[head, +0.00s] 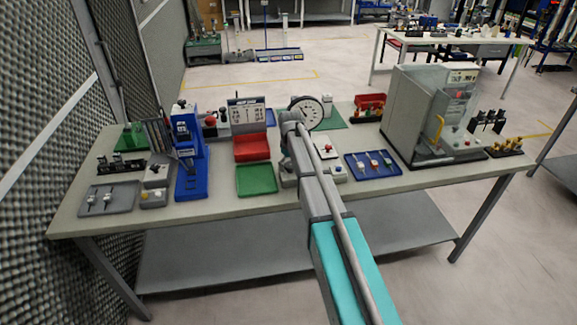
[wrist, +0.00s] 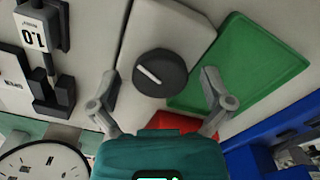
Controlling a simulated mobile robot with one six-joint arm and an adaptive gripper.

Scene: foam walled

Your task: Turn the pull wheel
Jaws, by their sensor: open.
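A round dark knob (wrist: 160,73) with a white pointer line sits on a pale block (wrist: 187,28) in the wrist view. It is the only wheel-like part near my gripper; I cannot tell for sure that it is the pull wheel. My gripper (wrist: 159,86) is open and empty, with one finger on each side of the knob, apart from it as far as I can tell. In the head view my arm (head: 323,195) reaches over the table and hides the knob and most of the gripper.
A green tray (head: 256,179) and a red bin (head: 251,147) lie left of my arm. A white dial gauge (head: 307,112) stands close behind the wrist. A blue tray (head: 373,164) and a grey machine (head: 423,112) are to the right. A blue stand (head: 190,170) is further left.

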